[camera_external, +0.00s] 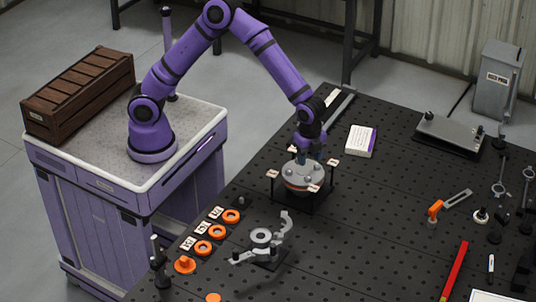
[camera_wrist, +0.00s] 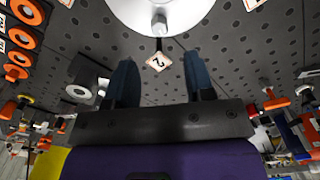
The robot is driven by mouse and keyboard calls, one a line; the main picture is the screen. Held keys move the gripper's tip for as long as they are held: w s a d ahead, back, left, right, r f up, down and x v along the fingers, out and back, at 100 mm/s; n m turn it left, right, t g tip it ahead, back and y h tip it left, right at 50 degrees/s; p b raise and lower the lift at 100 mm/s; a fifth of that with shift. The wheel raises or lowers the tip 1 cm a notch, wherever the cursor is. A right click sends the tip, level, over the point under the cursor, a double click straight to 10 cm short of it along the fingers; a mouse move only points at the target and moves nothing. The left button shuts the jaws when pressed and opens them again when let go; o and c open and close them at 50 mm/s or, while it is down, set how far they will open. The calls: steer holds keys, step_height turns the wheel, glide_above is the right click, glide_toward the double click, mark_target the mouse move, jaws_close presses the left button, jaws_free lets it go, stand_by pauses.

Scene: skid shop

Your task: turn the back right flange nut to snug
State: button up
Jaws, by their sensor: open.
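A round grey flange (camera_external: 302,176) with an orange-brown band sits on a dark stand on the black bench, with small number cards around it. Several nuts or bolt heads show on its top; which one is the back right nut is unclear. My gripper (camera_external: 308,158) is over the flange's back edge, pointing down, and partly hides that side. In the wrist view my gripper (camera_wrist: 163,62) has two blue fingers spread apart with nothing between them. The pale flange (camera_wrist: 165,12) fills the top edge there; a small nut (camera_wrist: 158,24) and a card marked 2 (camera_wrist: 159,61) lie beyond the fingertips.
Orange rings (camera_external: 203,247) with cards lie front left of the flange. A grey curved fixture (camera_external: 262,237) stands in front. A white box (camera_external: 361,141) lies behind right, and a grey plate device (camera_external: 448,135) farther right.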

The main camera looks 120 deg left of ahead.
mark_target(308, 176)
step_height(308, 176, down, 8)
steer(key=shift+r, duration=0.1)
stand_by(0.4)
jaws_close()
steer(key=shift+m, duration=2.4)
jaws_free()
step_height(308, 176, up, 11)
